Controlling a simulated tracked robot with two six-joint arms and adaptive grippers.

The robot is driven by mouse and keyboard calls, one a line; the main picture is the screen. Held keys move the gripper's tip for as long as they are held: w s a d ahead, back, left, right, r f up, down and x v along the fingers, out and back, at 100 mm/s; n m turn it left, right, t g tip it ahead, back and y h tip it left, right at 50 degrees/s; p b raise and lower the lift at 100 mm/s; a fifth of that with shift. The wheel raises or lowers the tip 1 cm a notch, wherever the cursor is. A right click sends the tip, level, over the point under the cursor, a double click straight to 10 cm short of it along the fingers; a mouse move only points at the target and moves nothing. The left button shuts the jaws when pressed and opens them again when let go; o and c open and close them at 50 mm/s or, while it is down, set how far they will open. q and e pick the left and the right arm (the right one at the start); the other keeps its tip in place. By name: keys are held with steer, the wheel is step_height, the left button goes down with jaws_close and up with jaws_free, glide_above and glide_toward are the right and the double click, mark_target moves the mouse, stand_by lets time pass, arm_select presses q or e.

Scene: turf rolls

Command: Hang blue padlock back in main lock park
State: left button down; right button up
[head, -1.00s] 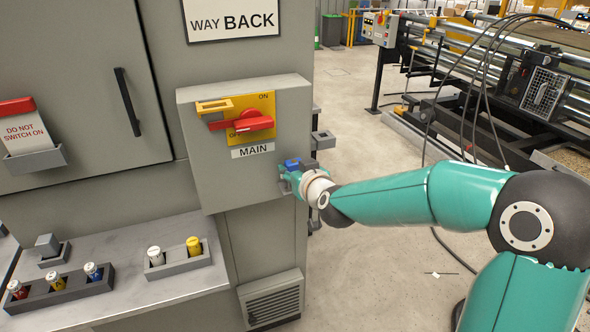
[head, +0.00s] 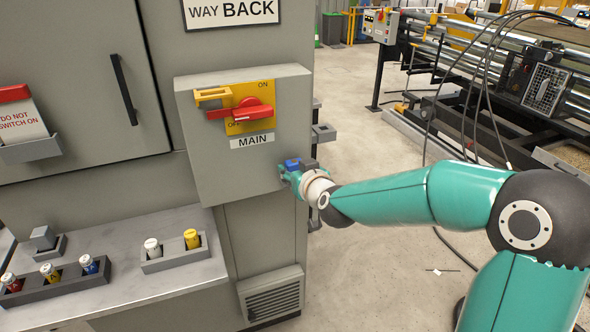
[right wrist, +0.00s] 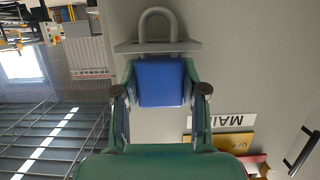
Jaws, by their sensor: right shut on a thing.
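The blue padlock (head: 292,163) is held in my right gripper (head: 289,176), beside the right side of the grey MAIN switch box (head: 205,150). In the right wrist view the blue padlock body (right wrist: 160,83) sits between the two fingers of the right gripper (right wrist: 160,92). A grey shackle loop (right wrist: 158,14) shows beyond a grey bracket (right wrist: 155,47) at the padlock's far end; I cannot tell whether the shackle passes through the bracket. A small grey piece (head: 309,163) shows beside the padlock in the head view. My left gripper is out of view.
A red rotary handle (head: 245,109) sits on the yellow plate on the box front. A grey bracket (head: 323,133) juts out further back on the right. Capped pieces stand in grey holders on the shelf (head: 180,283).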

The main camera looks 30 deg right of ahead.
steer(key=shift+f, duration=0.4)
steer(key=o, duration=1.3)
steer(key=shift+r, duration=0.1)
steer(key=v, duration=1.2)
steer(key=shift+d, duration=0.1)
